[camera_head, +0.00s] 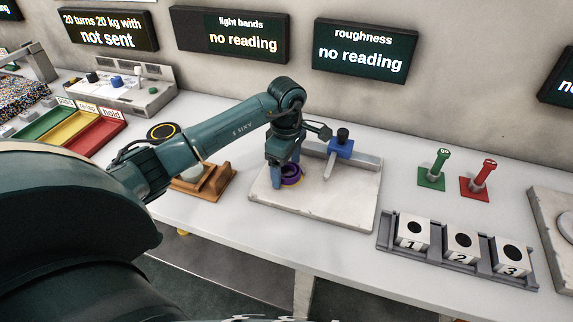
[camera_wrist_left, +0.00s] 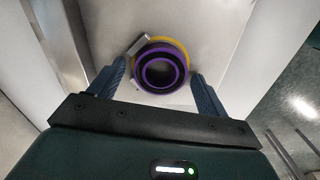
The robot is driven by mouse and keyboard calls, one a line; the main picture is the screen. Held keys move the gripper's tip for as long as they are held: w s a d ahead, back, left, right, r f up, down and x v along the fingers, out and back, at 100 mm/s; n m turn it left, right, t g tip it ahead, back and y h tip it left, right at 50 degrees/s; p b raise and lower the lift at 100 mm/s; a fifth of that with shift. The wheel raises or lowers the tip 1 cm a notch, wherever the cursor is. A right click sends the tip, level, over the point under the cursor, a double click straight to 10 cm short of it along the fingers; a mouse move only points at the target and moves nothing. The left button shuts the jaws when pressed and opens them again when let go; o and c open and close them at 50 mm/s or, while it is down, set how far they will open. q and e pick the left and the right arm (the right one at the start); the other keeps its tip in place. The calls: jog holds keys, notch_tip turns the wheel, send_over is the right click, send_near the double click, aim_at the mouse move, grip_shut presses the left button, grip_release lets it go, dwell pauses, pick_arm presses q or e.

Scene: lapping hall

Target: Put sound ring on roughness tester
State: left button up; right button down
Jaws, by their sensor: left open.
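A purple and dark ring (camera_wrist_left: 160,57) lies on the pale slab of the roughness tester (camera_head: 335,211), over a yellow circle. It also shows in the head view (camera_head: 292,181), partly hidden by my gripper. The tester's blue unit with a black knob (camera_head: 342,148) stands behind it to the right. My left gripper (camera_head: 284,174) is low over the slab. In the left wrist view its fingers (camera_wrist_left: 158,76) are open, one on each side of the ring, with a gap visible at least on the left. My right gripper is not in view.
A wooden stand (camera_head: 213,187) is left of the slab. Green (camera_head: 437,170) and red (camera_head: 481,180) handled gauges and a grey rack (camera_head: 455,262) with numbered blocks are on the right. The roughness display (camera_head: 364,51) reads "no reading". The slab's front right is clear.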

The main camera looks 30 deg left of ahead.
pick_arm(q)
jog(key=shift+r, duration=0.6)
notch_tip(320, 180, up, 11)
jog(key=shift+b, duration=0.3)
